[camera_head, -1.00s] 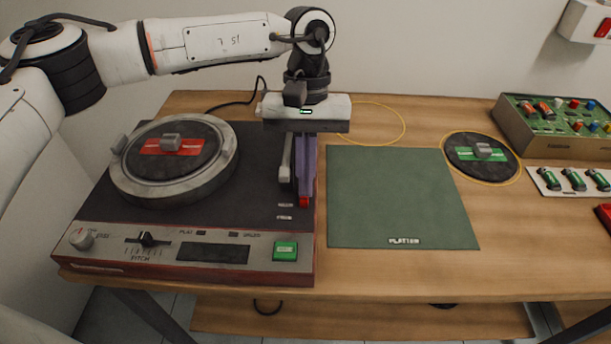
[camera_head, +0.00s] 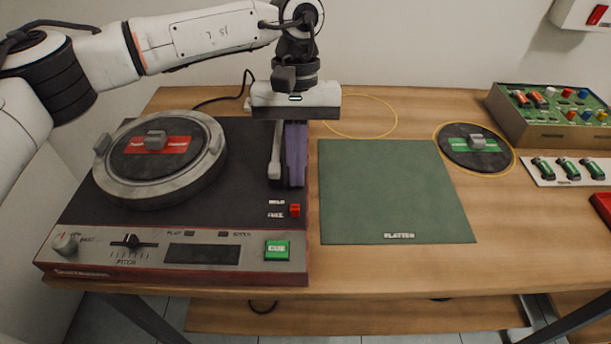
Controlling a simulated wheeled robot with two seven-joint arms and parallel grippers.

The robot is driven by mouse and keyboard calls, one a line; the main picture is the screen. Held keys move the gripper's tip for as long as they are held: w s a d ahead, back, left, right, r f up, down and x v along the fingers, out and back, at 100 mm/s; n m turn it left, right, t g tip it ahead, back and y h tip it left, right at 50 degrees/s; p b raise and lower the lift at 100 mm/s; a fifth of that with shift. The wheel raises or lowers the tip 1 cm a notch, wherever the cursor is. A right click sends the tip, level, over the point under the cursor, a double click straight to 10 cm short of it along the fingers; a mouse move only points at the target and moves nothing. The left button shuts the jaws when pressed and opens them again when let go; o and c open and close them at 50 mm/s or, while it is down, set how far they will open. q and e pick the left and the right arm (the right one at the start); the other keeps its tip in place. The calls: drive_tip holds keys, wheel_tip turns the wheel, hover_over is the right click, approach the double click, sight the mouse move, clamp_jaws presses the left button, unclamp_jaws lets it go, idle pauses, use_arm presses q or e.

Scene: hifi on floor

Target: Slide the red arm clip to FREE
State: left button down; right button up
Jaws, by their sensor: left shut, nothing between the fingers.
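The red arm clip (camera_head: 295,210) is a small red block at the right front of the turntable deck (camera_head: 240,150). It sits beside the printed HOLD and FREE labels, its lower part level with FREE (camera_head: 276,215). My left gripper (camera_head: 294,184) points down behind the clip. Its purple-grey fingers are shut and empty, and they appear apart from the clip. The grey tonearm (camera_head: 274,165) lies just left of the fingers. My right gripper is not in view.
A round platter with a red label (camera_head: 190,145) is on the deck's left. A green mat (camera_head: 395,190) lies right of the deck, mostly bare. A green-labelled disc (camera_head: 475,160) and a component box (camera_head: 545,125) stand farther right.

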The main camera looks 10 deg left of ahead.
use_arm(q)
drive_tip(key=v, duration=1)
drive_tip(key=shift+s, duration=0.15)
